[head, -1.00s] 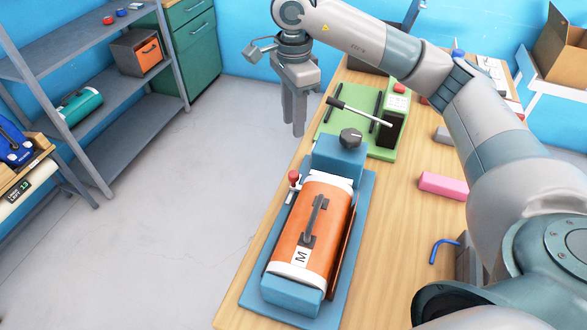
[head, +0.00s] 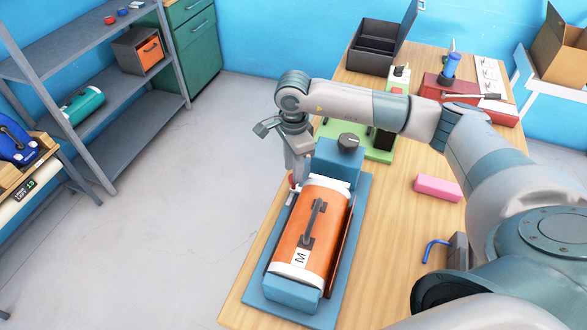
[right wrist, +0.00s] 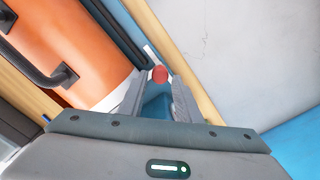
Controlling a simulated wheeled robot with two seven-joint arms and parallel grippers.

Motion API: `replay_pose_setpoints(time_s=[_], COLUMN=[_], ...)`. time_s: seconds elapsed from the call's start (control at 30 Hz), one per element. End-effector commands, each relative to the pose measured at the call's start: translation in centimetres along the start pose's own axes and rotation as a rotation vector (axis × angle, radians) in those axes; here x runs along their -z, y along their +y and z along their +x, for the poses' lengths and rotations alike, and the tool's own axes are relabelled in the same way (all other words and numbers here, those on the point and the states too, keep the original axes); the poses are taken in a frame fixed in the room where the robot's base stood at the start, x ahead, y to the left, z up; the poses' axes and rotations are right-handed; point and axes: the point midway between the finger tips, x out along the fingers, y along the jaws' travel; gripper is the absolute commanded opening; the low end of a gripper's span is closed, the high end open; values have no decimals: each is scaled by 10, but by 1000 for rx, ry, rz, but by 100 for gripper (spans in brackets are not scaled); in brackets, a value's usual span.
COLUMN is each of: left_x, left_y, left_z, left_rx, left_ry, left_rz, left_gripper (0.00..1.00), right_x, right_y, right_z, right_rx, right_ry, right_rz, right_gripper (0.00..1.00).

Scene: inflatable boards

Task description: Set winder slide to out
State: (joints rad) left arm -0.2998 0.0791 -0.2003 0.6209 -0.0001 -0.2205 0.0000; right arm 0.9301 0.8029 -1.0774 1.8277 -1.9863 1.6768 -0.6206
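The winder is a blue machine (head: 340,165) with a dark knob on top, on a blue base plate. An orange roll (head: 318,218) with white ends, a dark handle and an "M" label lies on it. The slide's red knob (right wrist: 159,74) is at the winder's left side; in the head view it is mostly hidden by my gripper. My right gripper (head: 294,178) points down at the slide. In the right wrist view its two fingers (right wrist: 157,85) stand apart, with the red knob showing between their tips. I cannot tell whether they touch it. My left gripper is out of view.
A green device (head: 378,150) stands behind the winder. A pink block (head: 438,188) and a blue hooked tool (head: 434,248) lie right of it on the wooden table (head: 395,230). A dark open box (head: 375,50) is at the back. Open floor lies left.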

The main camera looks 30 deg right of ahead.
Motion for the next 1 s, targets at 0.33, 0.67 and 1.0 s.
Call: replay_pose_setpoints(time_s=[0.33, 0.67, 1.0], left_x=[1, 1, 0], left_y=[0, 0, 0], left_z=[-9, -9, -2], left_rx=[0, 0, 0], left_ry=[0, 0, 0], left_rz=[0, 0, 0], left_gripper=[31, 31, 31], right_x=[0, 0, 4], right_y=[0, 0, -5], right_z=[26, 26, 29], right_rx=[0, 0, 0], right_ry=[0, 0, 1], right_rz=[0, 0, 2], right_gripper=[31, 16, 0])
